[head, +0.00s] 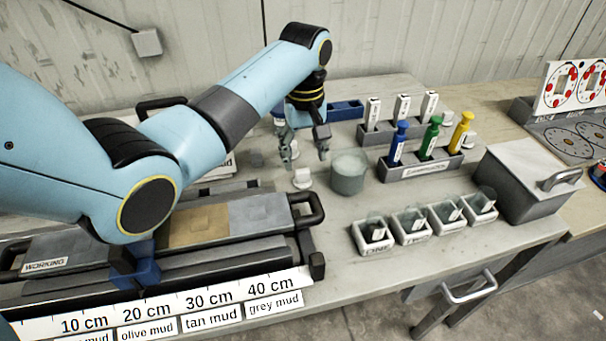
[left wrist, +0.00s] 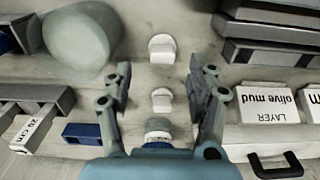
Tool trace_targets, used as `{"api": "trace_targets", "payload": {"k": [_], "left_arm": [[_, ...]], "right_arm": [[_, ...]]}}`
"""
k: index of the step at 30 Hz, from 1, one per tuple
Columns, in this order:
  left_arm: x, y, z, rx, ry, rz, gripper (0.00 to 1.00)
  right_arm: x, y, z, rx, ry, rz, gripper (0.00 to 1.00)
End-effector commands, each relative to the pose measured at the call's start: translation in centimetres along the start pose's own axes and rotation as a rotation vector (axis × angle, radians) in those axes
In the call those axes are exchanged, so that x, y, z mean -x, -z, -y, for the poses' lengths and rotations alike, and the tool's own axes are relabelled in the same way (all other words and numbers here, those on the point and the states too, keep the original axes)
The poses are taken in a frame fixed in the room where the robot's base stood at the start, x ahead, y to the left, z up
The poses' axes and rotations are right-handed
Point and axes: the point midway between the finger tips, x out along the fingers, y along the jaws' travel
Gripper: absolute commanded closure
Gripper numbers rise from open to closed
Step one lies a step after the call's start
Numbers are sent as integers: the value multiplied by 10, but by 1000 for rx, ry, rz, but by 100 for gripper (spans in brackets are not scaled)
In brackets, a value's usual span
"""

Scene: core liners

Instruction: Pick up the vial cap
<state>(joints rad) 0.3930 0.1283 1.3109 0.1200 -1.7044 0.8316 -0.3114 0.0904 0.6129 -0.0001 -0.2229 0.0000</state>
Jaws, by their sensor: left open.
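A small white cap (head: 302,178) with an upright tab stands on the bench, just in front of my left gripper (head: 304,156). The left wrist view shows two similar white pieces in a line: a larger one (left wrist: 162,48) just past the fingertips and a smaller one (left wrist: 161,99) between the fingers. I cannot tell for certain which is the vial cap. My left gripper (left wrist: 161,72) is open and empty, pointing down over the bench with a finger on either side of that line. A round, pale-topped piece (left wrist: 158,126) shows near the gripper's base. My right gripper is not in view.
A round grey-green pot (head: 349,173) stands close right of the gripper. A rack (head: 420,171) with blue, green and yellow tools is farther right. Several small labelled trays (head: 374,238) line the front. A core-liner bench (head: 265,235) with a handle lies left.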

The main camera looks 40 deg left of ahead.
Motion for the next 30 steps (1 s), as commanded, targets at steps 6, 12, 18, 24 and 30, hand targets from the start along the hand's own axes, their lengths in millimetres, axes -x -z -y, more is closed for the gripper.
{"api": "trace_targets", "payload": {"k": [6,12,18,24,30], "left_arm": [[-21,0,2,0,2,2,42],[-52,2,4,-1,2,2,42],[-59,2,3,-1,0,0,42],[-59,2,3,-1,0,0,53],[-58,2,4,-1,0,0,79]], "right_arm": [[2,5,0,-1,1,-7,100],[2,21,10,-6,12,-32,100],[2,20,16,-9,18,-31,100],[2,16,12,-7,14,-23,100],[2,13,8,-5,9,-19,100]]}}
